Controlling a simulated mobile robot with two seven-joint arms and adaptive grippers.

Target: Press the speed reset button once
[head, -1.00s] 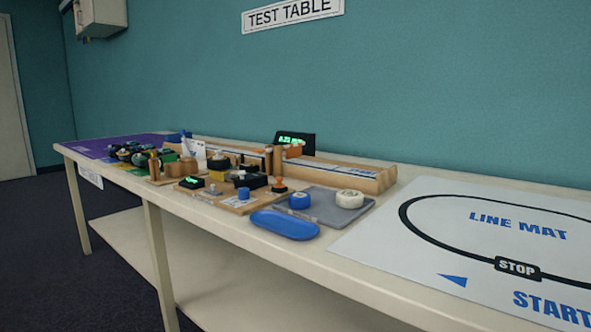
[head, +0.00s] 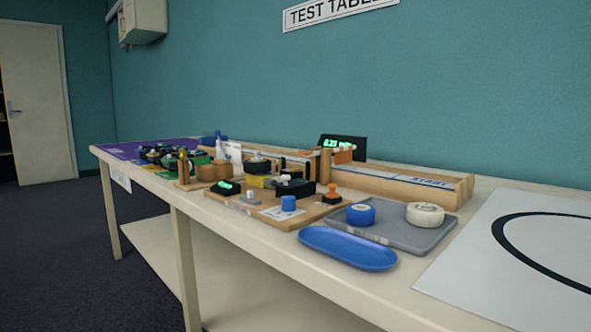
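No part labelled as the speed reset button can be read from here. A dark box with a lit green display (head: 343,147) stands at the back of the long table, behind a wooden track (head: 395,183) marked START. A wooden board (head: 262,207) in front of the track carries a small green-lit display (head: 229,187), a blue knob-like piece (head: 288,203) and a black device (head: 295,187). An orange-topped piece (head: 332,193) stands at the board's right end. Neither of my grippers is in view.
A grey tray (head: 385,232) holds a blue roll (head: 360,214) and a white roll (head: 425,214). A blue oval tray (head: 347,248) lies at the table's front edge. A white line mat (head: 470,255) is at right. Free dark floor (head: 70,255) shows at left.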

